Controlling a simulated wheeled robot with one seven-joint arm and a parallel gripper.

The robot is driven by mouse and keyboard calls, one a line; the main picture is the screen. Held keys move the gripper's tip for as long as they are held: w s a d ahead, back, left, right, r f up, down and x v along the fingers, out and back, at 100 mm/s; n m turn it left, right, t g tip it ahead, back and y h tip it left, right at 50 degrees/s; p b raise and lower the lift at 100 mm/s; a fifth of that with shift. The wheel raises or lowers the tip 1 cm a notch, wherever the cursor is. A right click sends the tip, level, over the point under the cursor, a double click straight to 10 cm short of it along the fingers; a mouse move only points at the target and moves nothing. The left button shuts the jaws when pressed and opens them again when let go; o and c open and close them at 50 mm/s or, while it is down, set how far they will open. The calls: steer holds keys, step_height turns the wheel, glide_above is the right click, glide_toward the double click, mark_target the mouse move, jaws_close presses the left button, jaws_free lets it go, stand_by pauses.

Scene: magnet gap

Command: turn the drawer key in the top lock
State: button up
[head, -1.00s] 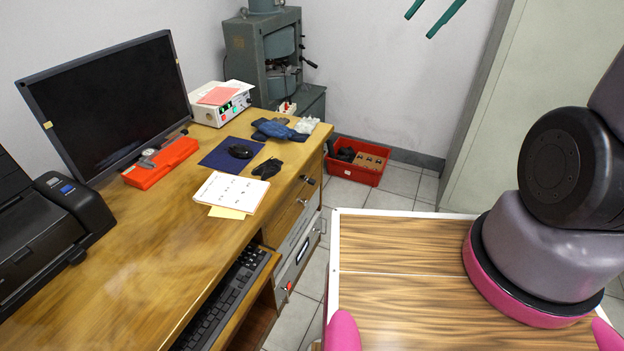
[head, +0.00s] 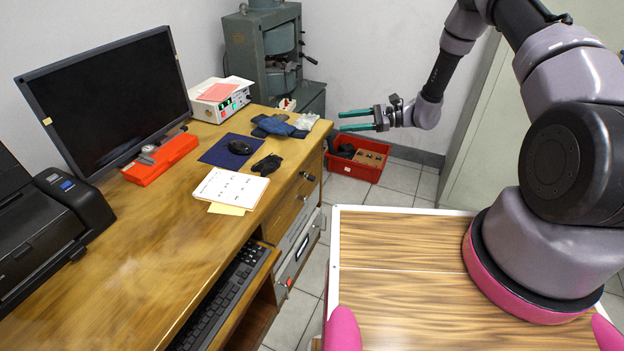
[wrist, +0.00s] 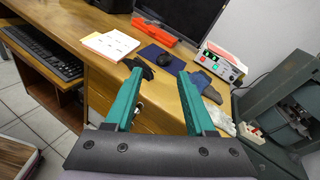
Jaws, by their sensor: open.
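The wooden desk's drawer column (head: 290,215) faces right in the head view. A small dark piece, perhaps the key (head: 308,177), stands out from the top drawer front, with a metallic fitting (head: 303,198) just below it. The details are too small to tell. My gripper (head: 341,121) has green fingers, open and empty, pointing left. It appears above the red crate, to the right of the desk's far corner, apart from the drawers. In the wrist view my gripper (wrist: 160,73) faces the desk edge, and its left finger partly hides the drawer front (wrist: 150,92).
Black gloves (head: 267,165), a mouse (head: 240,147) and blue gloves (head: 278,127) lie on the desktop near its right edge. A grey machine (head: 262,60) stands behind. The red crate (head: 345,168) is on the floor. Floor tiles show between desk and wood-topped surface (head: 400,245).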

step_height(320, 180, down, 14)
steer(key=s+m+t+y, duration=0.1)
steer(key=s+m+t, duration=0.1)
steer(key=m+t, duration=0.45)
steer(key=m, duration=0.2)
glide_toward(308, 177)
steer(key=x, duration=0.6)
steer(key=shift+w+a+f, duration=0.25)
steer(key=shift+w+f, duration=0.2)
steer(key=shift+w, duration=0.05)
steer(key=shift+n, duration=0.25)
